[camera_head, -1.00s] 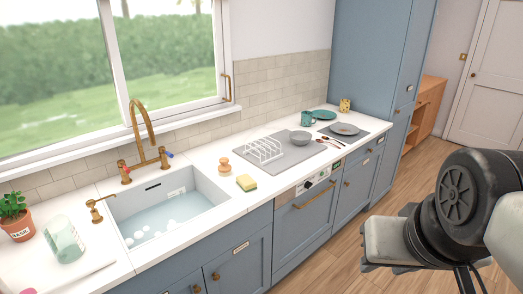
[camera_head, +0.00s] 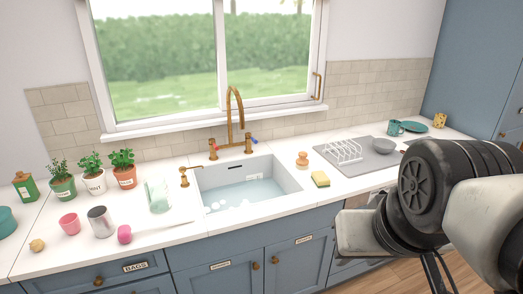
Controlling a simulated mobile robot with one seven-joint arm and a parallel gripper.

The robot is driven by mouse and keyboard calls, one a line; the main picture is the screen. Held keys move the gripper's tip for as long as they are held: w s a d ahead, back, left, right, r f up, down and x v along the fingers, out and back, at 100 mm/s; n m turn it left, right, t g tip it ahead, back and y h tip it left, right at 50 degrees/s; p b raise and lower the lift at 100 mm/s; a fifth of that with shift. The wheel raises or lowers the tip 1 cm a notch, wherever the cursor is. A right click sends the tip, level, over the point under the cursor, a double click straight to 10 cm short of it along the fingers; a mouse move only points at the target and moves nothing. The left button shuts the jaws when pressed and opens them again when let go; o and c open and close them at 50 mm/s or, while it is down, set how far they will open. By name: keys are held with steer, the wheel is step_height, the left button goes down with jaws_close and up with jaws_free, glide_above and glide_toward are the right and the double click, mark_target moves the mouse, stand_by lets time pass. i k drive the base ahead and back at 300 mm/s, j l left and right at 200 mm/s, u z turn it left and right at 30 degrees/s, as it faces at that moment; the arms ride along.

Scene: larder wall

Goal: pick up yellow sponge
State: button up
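The yellow sponge (camera_head: 320,179) with a green underside lies on the white counter just right of the sink, in front of a wooden-handled brush (camera_head: 302,159). My arm fills the lower right of the head view, in front of the counter and to the right of the sponge. A pale block at its end, probably part of my gripper (camera_head: 357,232), is well apart from the sponge. The fingers cannot be made out, so I cannot tell whether they are open or shut.
The sink (camera_head: 245,186) holds water and suds, with a brass tap (camera_head: 234,120) behind. A grey mat (camera_head: 362,160) carries a white rack (camera_head: 343,151) and grey bowl (camera_head: 384,145). Potted herbs (camera_head: 92,172), a metal can (camera_head: 101,221) and a tilted glass jar (camera_head: 158,195) stand left.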

mark_target(319, 178)
steer(key=i+l+u, duration=0.2)
steer(key=i+l, duration=0.2)
steer(key=i+l+u, duration=0.2)
steer(key=i+l, duration=0.3)
steer(key=i+l+u, duration=0.2)
steer(key=i+l, duration=0.2)
steer(key=i+l+u, duration=0.15)
steer(key=i+l, duration=0.2)
steer(key=l, duration=0.35)
